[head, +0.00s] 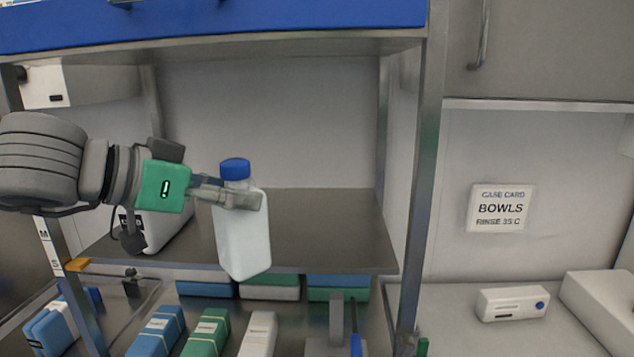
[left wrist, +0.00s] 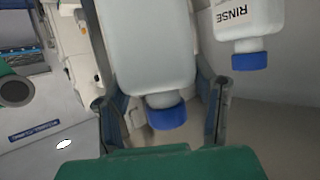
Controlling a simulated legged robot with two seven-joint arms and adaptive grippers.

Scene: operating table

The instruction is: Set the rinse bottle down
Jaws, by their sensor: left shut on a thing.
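My left gripper (head: 238,198) is shut on a white bottle (head: 244,240) with a blue cap, gripped near its shoulder. The bottle is nearly upright, slightly tilted, in front of the middle shelf (head: 325,225). Its bottom overlaps the shelf's front edge in the picture; I cannot tell whether it touches. In the left wrist view the held bottle (left wrist: 158,50) is between the fingers, cap downward in the picture, with no label showing. A second white bottle (left wrist: 245,15) with a blue cap, marked RINSE, shows at upper right there. My right gripper is not in view.
A white labelled object (head: 165,228) stands at the shelf's left, partly behind my arm. The shelf's right part is bare. Steel posts (head: 424,180) frame the rack. Blue, green and white packs (head: 207,335) lie below. A wall card (head: 501,208) reads BOWLS, RINSE.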

